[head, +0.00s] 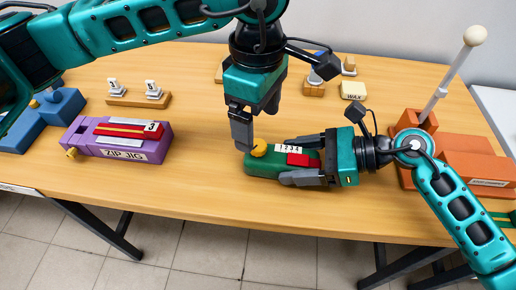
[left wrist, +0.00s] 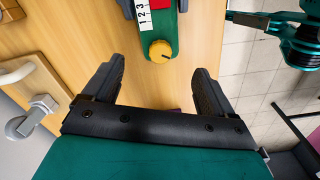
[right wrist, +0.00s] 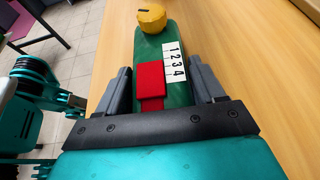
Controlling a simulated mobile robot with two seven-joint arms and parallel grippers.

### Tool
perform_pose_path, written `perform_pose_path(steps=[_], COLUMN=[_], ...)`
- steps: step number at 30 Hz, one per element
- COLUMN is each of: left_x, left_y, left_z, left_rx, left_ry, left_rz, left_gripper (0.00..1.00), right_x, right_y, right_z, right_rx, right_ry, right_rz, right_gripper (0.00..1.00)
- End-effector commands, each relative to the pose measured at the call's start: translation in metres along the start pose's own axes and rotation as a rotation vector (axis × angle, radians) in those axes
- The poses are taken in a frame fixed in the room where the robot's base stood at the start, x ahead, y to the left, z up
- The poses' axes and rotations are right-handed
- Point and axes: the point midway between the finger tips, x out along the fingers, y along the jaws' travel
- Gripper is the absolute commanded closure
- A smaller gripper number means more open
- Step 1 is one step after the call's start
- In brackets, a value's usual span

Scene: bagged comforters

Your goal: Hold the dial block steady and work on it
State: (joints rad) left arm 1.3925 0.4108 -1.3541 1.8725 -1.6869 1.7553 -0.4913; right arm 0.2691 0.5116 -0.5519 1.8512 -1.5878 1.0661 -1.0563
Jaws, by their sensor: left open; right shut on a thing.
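The dial block (head: 262,170) is a green block lying on the table, with a yellow dial (head: 259,148) at its left end, a red slider (head: 303,160) and a white strip numbered 1 to 4 (head: 288,148). My right gripper (head: 302,160) is shut on the block across its sides, at the end away from the dial; its fingers also show in the right wrist view (right wrist: 158,92). My left gripper (head: 250,133) is open and points down just above the dial. In the left wrist view the dial (left wrist: 160,50) is beyond the gap between the open fingers (left wrist: 155,85), with a dark mark on it.
A purple zip jig (head: 120,138) lies to the left, with blue blocks (head: 45,110) beyond it. A wooden rack with white pieces (head: 138,97) and a wax block (head: 353,90) stand at the back. Orange-brown blocks (head: 470,158) stand at right. The front table strip is clear.

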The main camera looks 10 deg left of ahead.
Motion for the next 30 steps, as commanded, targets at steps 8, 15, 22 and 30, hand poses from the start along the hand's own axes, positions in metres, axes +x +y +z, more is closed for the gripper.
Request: perform_pose_path(steps=[8, 15, 22, 30], left_x=[-0.007, -0.006, 0.006, 0.032], left_y=[-0.001, -0.001, 0.0, 0.0], left_z=[0.0, 0.0, 0.0, 0.0], left_rx=[0.001, -0.01, -0.247, -0.758], left_ry=[0.001, 0.0, -0.001, 0.001], left_rz=[-0.001, -0.002, -0.004, -0.005], left_gripper=[0.14, 0.25, 0.43, 0.43], right_x=[0.0, 0.0, 0.0, 0.0], right_y=[0.0, 0.0, 0.0, 0.0], right_z=[0.0, 0.0, 0.0, 0.0], right_rx=[0.0, 0.0, 0.0, 0.0], right_ry=[0.001, 0.001, 0.001, 0.001], right_rz=[0.0, 0.0, 0.0, 0.0], right_gripper=[0.61, 0.61, 0.61, 0.61])
